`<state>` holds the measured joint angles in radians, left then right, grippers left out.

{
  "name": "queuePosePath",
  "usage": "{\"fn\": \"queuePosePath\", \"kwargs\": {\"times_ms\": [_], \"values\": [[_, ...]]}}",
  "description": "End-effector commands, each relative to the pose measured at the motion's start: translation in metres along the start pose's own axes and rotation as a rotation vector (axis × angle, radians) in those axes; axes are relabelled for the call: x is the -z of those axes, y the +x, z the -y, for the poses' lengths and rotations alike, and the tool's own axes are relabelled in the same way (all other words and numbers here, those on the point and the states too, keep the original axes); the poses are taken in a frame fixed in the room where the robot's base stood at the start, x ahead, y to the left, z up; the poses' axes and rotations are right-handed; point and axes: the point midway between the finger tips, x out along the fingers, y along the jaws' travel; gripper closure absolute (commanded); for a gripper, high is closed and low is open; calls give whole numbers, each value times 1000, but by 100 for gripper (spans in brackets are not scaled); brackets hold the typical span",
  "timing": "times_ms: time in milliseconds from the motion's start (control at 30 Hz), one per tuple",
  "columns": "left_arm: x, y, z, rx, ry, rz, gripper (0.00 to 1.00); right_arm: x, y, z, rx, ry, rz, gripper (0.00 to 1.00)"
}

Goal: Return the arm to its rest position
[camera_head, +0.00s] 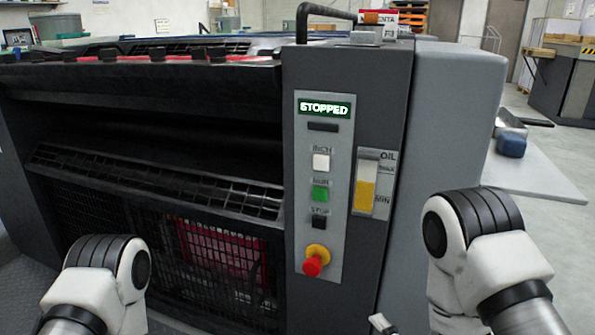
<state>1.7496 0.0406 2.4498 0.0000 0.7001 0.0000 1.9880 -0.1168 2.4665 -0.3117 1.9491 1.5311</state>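My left arm shows only as a white and grey joint with black rings at the lower left, in front of the press. Its gripper is below the picture. My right arm's white joint with black rings stands higher, at the lower right, beside the control column. A small grey piece shows at the bottom edge left of that arm. It may be part of my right gripper, but too little shows to tell its state. I see nothing held.
The dark press (130,110) fills the left and centre. Its control panel (340,250) has a "STOPPED" display (324,107), a green button (320,193) and a red knob (313,266). An oil gauge (365,190) is beside it. A grey table (545,180) and open floor lie right.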

Motion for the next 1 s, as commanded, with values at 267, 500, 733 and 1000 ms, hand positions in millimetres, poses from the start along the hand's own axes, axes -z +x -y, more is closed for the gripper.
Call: {"fn": "queuePosePath", "kwargs": {"times_ms": [267, 500, 733, 1000], "values": [[0, -2, 0, 0, 1, 0, 100, 21, -23, -73, -244, -54, -83, 32], [0, -3, 0, 0, 1, 0, 100, 39, -87, -180, -731, -355, -41, 32], [0, -4, 0, 0, 1, 0, 100, 34, -185, -250, -1233, -736, 385, 32], [0, -42, 0, 0, 1, 1, 100, 18, -233, -221, -1327, -958, 807, 32]]}}
